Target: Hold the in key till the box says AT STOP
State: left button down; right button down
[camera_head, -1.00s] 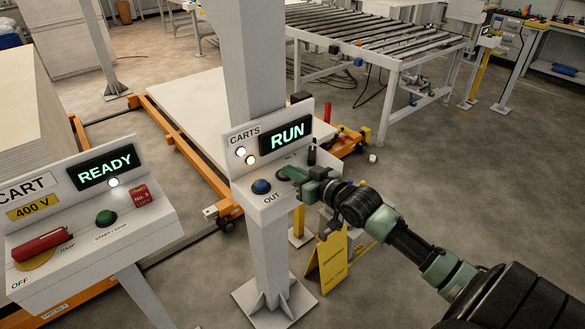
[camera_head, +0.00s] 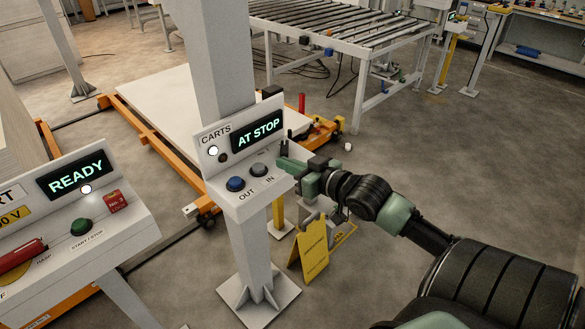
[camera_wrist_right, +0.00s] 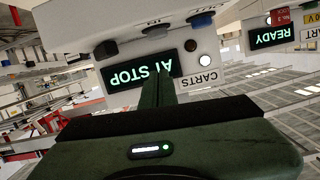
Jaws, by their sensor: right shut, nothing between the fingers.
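The CARTS box (camera_head: 246,190) stands on a post in the middle of the head view. Its display (camera_head: 257,132) reads AT STOP. My right gripper (camera_head: 281,166) is shut and empty, beside the box's right edge and apart from the IN key. The right wrist view shows the box upside down, with the display (camera_wrist_right: 141,73) partly behind the fingers. My left gripper is in neither view.
A yellow floor sign (camera_head: 310,250) stands below my right gripper. Behind are an orange-framed cart (camera_head: 165,150) and a roller conveyor (camera_head: 350,45). Floor at the right is clear.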

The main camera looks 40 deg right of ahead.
jog(key=shift+v, duration=0.95)
jog(key=shift+r, duration=0.1)
dwell(0.4)
